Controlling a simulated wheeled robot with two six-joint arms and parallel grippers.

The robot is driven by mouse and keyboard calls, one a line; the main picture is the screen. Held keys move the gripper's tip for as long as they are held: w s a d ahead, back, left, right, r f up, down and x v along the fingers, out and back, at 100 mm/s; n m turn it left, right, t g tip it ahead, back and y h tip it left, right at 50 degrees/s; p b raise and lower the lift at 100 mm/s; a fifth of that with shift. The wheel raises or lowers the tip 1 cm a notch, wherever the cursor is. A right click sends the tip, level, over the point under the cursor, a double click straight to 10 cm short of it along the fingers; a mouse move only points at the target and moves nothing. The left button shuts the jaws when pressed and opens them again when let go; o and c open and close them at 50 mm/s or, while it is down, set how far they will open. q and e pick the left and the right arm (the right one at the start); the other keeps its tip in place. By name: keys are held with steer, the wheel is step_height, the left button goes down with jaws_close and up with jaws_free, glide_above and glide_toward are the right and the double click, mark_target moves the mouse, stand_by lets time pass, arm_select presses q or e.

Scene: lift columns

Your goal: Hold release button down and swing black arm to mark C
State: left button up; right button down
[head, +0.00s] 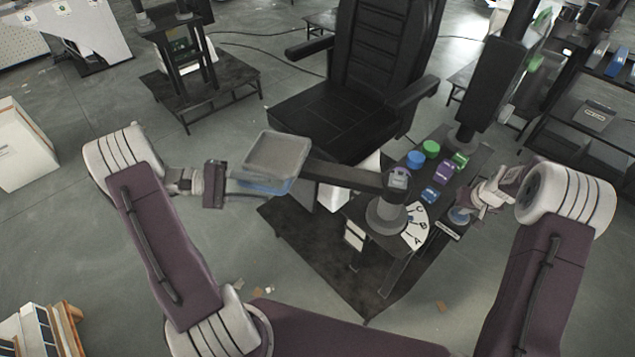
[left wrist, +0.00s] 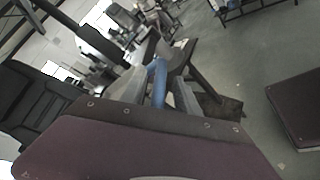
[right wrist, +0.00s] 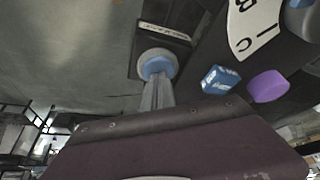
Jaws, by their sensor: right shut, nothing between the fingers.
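The black arm (head: 345,177) reaches left from its round grey pivot (head: 386,215) to a grey tray (head: 277,155) with a blue part (head: 265,186) under it. My left gripper (head: 232,187) is at the tray's left side. In the left wrist view, its fingers (left wrist: 160,92) stand either side of a blue bar (left wrist: 158,82); whether they press on it is unclear. A white dial (head: 417,226) shows A, B and C beside the pivot. My right gripper (head: 471,210) is shut and empty, its tips at the blue release button (right wrist: 156,66). Whether the button is pressed down is unclear.
Blue, green and purple caps and blocks (head: 436,176) stand on the dark table behind the dial. A labelled plate (right wrist: 165,33) lies beside the button. A black chair (head: 365,90) stands behind the arm. Open floor (head: 230,240) lies at front left.

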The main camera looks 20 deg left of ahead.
arm_select(q)
steer(key=shift+x, duration=0.8)
jaws_close()
steer(key=shift+f, duration=0.1)
stand_by(0.8)
